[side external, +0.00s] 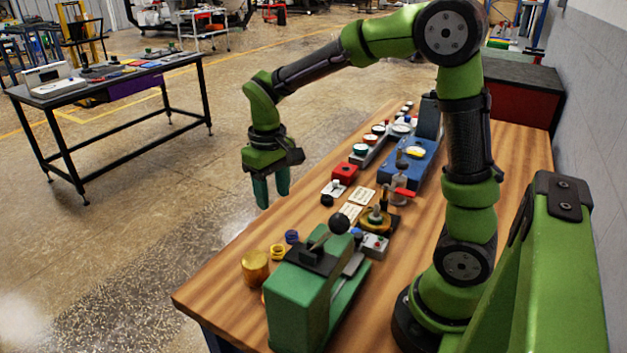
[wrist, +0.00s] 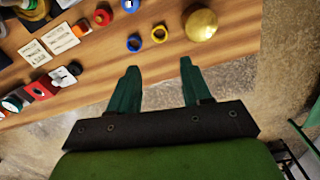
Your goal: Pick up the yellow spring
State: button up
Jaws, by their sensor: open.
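The yellow spring (side external: 278,251) is a small ring-like coil on the wooden bench near its front left edge. In the wrist view the yellow spring (wrist: 160,34) lies beyond the fingertips, roughly in line with the gap between them. My gripper (side external: 273,193) points down with its green fingers apart and empty. In the side view it hangs above and farther back than the spring, near the bench's left edge. In the wrist view the gripper (wrist: 159,65) shows both fingers spread, with nothing between them.
A blue spring (side external: 292,237) and a gold cylinder (side external: 256,268) flank the yellow spring closely. A green machine with a black knob (side external: 300,295) stands just in front. White cards (side external: 362,196), a red block (side external: 345,173) and gauges crowd the bench farther back.

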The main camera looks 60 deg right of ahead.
aim_at(279, 256)
notch_tip(279, 256, down, 16)
jog(key=shift+d+r, duration=0.15)
jog(key=shift+r, duration=0.05)
jog(key=c, duration=0.8)
notch_tip(279, 256, up, 9)
jog(key=s+d+r+m, duration=0.1)
jog(key=s+d+m, duration=0.15)
jog(key=d, duration=0.45)
jog(key=s+d+r+m, duration=0.1)
jog(key=s+d+r, duration=0.15)
jog(key=d, duration=0.35)
jog(key=shift+m, duration=0.85)
jog(key=s+d, duration=0.2)
jog(key=s, duration=0.1)
jog(key=s+d, duration=0.2)
jog(key=s, duration=0.2)
jog(key=s+d, duration=0.2)
jog(key=s, duration=0.2)
jog(key=shift+d+f, duration=0.25)
jog(key=shift+d, duration=0.1)
jog(key=shift+a+f+n, duration=0.15)
jog(key=shift+f+n, duration=0.1)
jog(key=shift+n, duration=0.05)
jog(key=shift+f, duration=1.05)
